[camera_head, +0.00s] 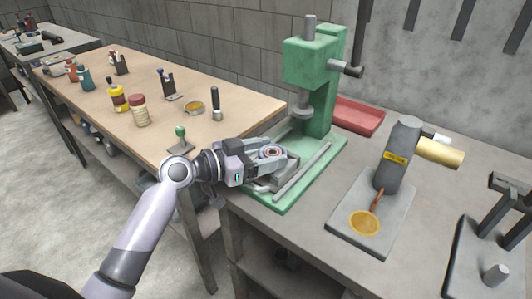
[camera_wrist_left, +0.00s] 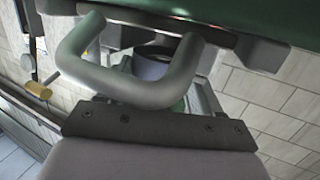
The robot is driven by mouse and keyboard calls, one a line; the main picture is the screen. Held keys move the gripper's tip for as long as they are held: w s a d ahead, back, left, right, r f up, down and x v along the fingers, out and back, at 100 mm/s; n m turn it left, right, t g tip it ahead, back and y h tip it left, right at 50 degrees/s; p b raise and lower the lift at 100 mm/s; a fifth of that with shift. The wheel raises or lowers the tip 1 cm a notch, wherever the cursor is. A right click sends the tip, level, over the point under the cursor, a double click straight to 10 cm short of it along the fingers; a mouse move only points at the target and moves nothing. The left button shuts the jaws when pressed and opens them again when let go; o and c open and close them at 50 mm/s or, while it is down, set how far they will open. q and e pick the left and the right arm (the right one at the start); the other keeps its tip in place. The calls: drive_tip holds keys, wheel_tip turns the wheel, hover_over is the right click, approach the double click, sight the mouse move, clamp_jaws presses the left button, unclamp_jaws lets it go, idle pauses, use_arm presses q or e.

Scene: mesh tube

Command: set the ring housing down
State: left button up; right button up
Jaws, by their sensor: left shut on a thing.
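My left gripper (camera_head: 272,154) reaches in from the left over the base of the green press (camera_head: 313,85). It is shut on the ring housing (camera_head: 271,152), a small round grey piece with a dark, reddish centre, held between the fingers. The ring housing is in front of and below the press ram. The fingers hide part of it, and I cannot tell whether it touches the grey fixture under it. In the left wrist view a dark round part (camera_wrist_left: 152,68), probably the housing, shows partly behind a grey bent bar. My right gripper is not in view.
A grey bar (camera_head: 302,172) lies on the press base right of the gripper. A grey stand (camera_head: 397,155) with a brass cylinder and a round pan is to the right. Bottles and small tools stand on the wooden bench (camera_head: 236,91).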

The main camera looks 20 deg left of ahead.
use_arm(q)
drive_tip(key=o, duration=1.3)
drive_tip(key=shift+f, duration=0.1)
